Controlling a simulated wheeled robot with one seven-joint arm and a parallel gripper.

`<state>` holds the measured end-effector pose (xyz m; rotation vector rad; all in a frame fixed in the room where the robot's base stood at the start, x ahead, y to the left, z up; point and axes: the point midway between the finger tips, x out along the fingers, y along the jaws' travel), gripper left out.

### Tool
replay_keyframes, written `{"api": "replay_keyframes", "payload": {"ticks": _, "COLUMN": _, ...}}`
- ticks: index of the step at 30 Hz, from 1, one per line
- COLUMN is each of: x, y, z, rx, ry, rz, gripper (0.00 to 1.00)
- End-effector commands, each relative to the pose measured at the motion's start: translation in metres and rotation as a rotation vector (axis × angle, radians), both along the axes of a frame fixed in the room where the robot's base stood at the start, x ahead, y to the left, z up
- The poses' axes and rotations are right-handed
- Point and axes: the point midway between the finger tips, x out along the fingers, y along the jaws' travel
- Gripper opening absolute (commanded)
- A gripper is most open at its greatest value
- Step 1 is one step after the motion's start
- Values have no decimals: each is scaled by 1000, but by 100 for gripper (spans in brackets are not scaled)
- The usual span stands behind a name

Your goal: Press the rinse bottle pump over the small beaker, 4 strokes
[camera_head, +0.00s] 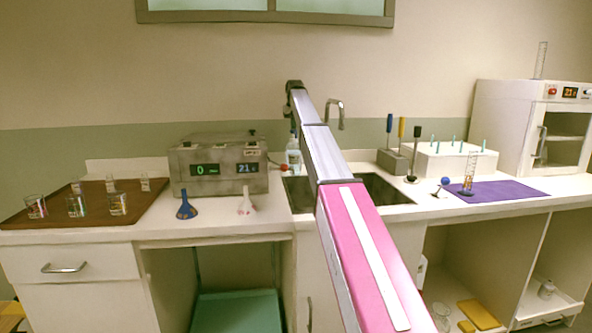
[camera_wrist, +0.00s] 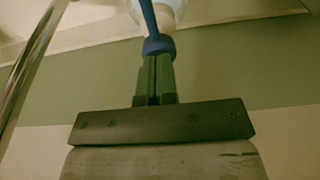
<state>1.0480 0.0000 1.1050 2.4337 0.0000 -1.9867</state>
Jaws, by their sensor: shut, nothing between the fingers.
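The rinse bottle (camera_head: 293,154), pale and translucent, stands at the back left of the sink, partly beside my arm. In the wrist view a white rounded bottle part (camera_wrist: 172,12) and a blue pump part (camera_wrist: 158,46) show at the top. My gripper (camera_wrist: 154,62) has its green fingers shut with nothing between them. Its tips are at the blue part; I cannot tell whether they touch it. In the head view my arm hides the gripper. Several glass beakers (camera_head: 77,205) stand on the brown mat (camera_head: 100,218) at left; I cannot tell which is the small beaker.
A grey control box (camera_head: 219,166) stands left of the sink (camera_head: 373,190), with a blue funnel (camera_head: 186,206) and white funnel (camera_head: 246,203) in front. The tap (camera_head: 336,112) rises behind the sink. A white rack (camera_head: 450,158) and purple mat (camera_head: 510,188) are at right.

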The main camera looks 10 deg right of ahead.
Motion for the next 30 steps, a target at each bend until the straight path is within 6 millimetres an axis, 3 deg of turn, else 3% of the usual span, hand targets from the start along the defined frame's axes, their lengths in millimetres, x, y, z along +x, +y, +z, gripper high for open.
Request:
{"api": "replay_keyframes", "payload": {"ticks": 14, "x": 0, "y": 0, "z": -6, "rx": 0, "ry": 3, "rz": 0, "gripper": 0}}
{"api": "replay_keyframes", "payload": {"ticks": 30, "x": 0, "y": 0, "z": 19, "rx": 0, "ry": 2, "rz": 0, "gripper": 0}}
